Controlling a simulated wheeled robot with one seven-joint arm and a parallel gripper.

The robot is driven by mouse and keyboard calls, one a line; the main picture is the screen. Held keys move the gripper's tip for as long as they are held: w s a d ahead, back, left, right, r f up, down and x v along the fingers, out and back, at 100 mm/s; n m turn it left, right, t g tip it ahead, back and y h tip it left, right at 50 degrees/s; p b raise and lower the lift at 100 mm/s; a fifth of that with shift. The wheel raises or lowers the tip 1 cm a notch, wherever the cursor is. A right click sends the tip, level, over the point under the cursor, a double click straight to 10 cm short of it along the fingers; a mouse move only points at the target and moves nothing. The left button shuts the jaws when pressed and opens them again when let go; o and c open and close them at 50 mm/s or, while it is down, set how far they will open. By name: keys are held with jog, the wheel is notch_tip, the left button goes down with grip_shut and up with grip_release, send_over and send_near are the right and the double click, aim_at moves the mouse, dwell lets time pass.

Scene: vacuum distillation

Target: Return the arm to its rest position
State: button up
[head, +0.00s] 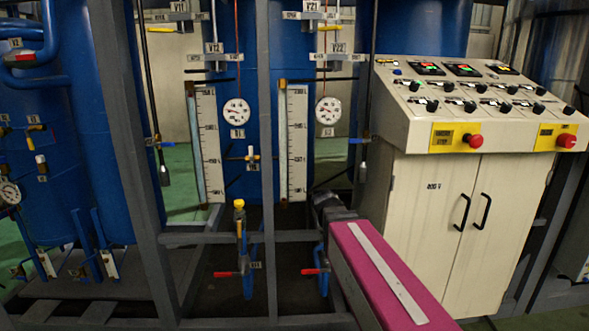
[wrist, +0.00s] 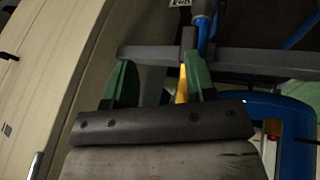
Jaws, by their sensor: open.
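My arm shows in the head view as a magenta link reaching from the bottom right edge toward the steel frame, with a dark wrist at its far end. The fingers cannot be made out there. In the wrist view my gripper (wrist: 162,82) has two green fingers spread apart, with nothing held between them. A yellow valve handle (wrist: 183,84) shows behind the gap, close to the right finger. A blue pipe (wrist: 203,35) shows beyond it. I cannot tell how far the fingertips are from the handle.
A control cabinet (head: 440,215) with red emergency buttons (head: 475,140) stands right of my arm. Grey frame posts (head: 267,160) and a crossbar (wrist: 250,62) are close. Blue tanks (head: 75,150) stand behind.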

jog(key=s+d+f+g+y, duration=0.2)
jog(key=s+f, duration=0.3)
jog(key=f, duration=0.3)
jog(key=s+d+f+g+y, duration=0.1)
jog(key=s+d+f, duration=0.1)
jog(key=s+f, duration=0.4)
jog(key=shift+s+f+n+g+y, duration=0.3)
jog(key=shift+f+g+y, duration=0.1)
jog(key=shift+f, duration=0.45)
